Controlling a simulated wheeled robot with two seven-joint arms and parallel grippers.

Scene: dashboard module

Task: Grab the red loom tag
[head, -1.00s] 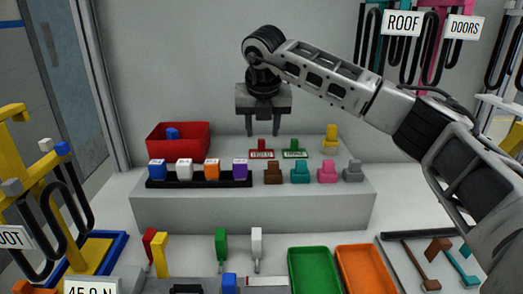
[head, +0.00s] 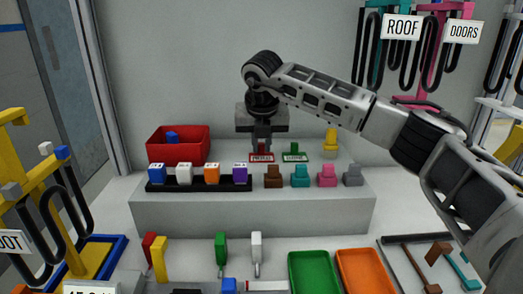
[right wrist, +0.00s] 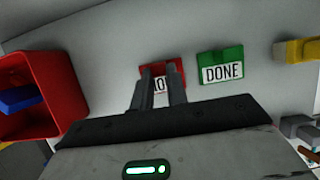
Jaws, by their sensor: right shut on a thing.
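The red loom tag (head: 261,157) is on the raised back shelf, with a white label on its front. My right gripper (head: 262,146) has come down over it from above, its fingers shut on the tag's upright red part. In the right wrist view the two fingers (right wrist: 160,95) cross in front of the red tag (right wrist: 157,70), covering part of its label. The tag appears to rest on the shelf. My left gripper is not in view.
A green tag (head: 294,153) labelled DONE in the right wrist view (right wrist: 221,67) stands close to the right. A red bin (head: 178,153) holding a blue block is at left. A yellow piece (head: 330,140) stands further right. Several coloured connectors line the shelf front.

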